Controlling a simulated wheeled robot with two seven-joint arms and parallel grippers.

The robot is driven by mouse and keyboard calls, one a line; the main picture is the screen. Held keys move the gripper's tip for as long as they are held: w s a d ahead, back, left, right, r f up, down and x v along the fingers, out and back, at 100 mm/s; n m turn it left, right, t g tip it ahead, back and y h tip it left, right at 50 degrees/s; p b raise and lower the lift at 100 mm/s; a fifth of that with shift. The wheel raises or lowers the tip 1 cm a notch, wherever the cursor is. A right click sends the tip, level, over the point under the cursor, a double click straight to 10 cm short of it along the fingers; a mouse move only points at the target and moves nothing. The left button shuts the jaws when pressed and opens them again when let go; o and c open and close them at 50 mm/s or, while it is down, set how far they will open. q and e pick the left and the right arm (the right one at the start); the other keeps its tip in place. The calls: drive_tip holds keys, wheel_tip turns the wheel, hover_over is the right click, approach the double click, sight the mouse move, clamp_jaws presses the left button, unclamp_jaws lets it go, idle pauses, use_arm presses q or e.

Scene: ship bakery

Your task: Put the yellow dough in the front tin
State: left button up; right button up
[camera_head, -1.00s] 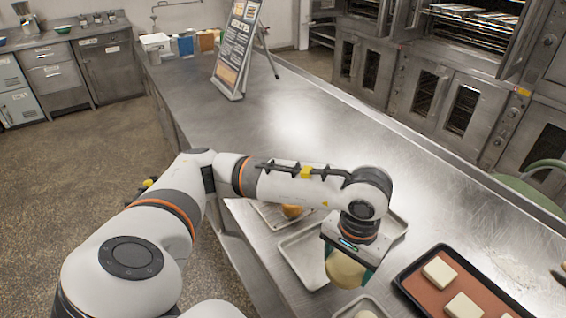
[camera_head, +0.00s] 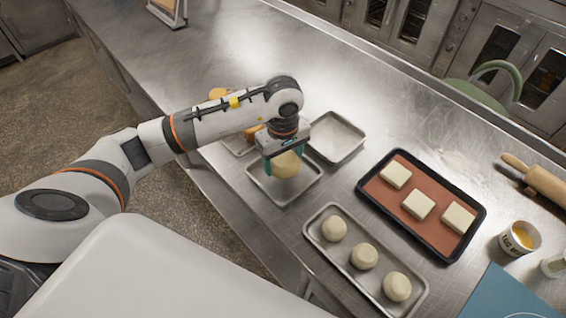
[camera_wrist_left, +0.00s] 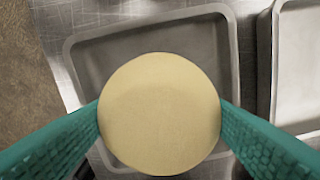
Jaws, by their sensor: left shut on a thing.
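The yellow dough (camera_head: 286,163) is a pale round ball between the fingers of my left gripper (camera_head: 284,160). In the left wrist view the dough (camera_wrist_left: 160,114) fills the middle, with a green finger pressed on each side. The front tin (camera_head: 270,197), a shallow grey metal tray, lies beneath the dough; its rim (camera_wrist_left: 150,28) also shows in the left wrist view. I cannot tell whether the dough touches its floor. A second empty tin (camera_head: 338,133) lies behind it, to the right. My right gripper is not in view.
A tray with several orange-brown pieces (camera_head: 253,132) is partly hidden behind my left arm. A long tin (camera_head: 349,266) with pale dough balls lies in front right. A dark-rimmed tray (camera_head: 376,205) with pale squares, a rolling pin (camera_head: 537,181) and a cup (camera_head: 520,238) are further right.

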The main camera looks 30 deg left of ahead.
sight(283, 163)
use_arm(q)
wheel_tip(283, 163, down, 2)
drive_tip(key=shift+f+p, duration=0.2)
drive_tip(key=shift+p, duration=0.15)
drive_tip(key=shift+f, duration=0.35)
drive_tip(key=o, duration=0.7)
drive_tip(key=shift+f+b, duration=0.1)
drive_tip(key=shift+b, duration=0.2)
drive_tip(key=o, duration=0.4)
